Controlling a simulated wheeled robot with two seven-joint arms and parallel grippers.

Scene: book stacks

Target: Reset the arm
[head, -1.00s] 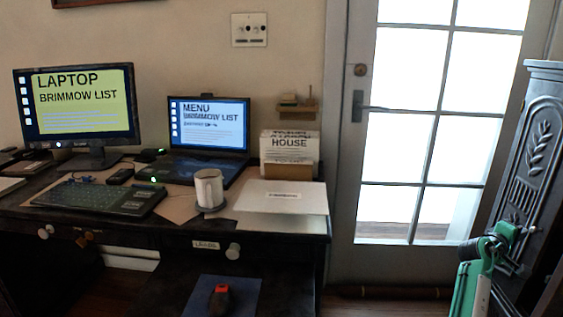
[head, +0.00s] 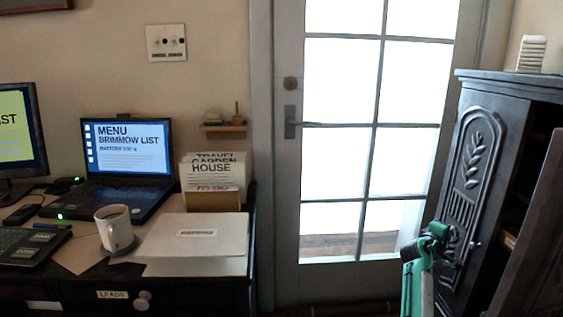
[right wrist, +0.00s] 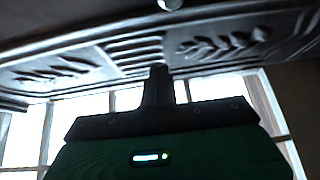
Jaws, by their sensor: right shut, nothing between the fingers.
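My right gripper (head: 440,240), on a green arm, is at the lower right of the head view. It is shut and empty, in front of the carved side of a dark cabinet (head: 468,165). In the right wrist view the green gripper body (right wrist: 170,155) and its shut dark fingers (right wrist: 158,85) show, with the cabinet's carved panel (right wrist: 135,50) beyond them. I cannot tell whether the fingers touch the panel. My left gripper is not in view.
A glass-paned door (head: 290,180) stands in the middle. A brown cabinet door (head: 535,230) stands open at far right.

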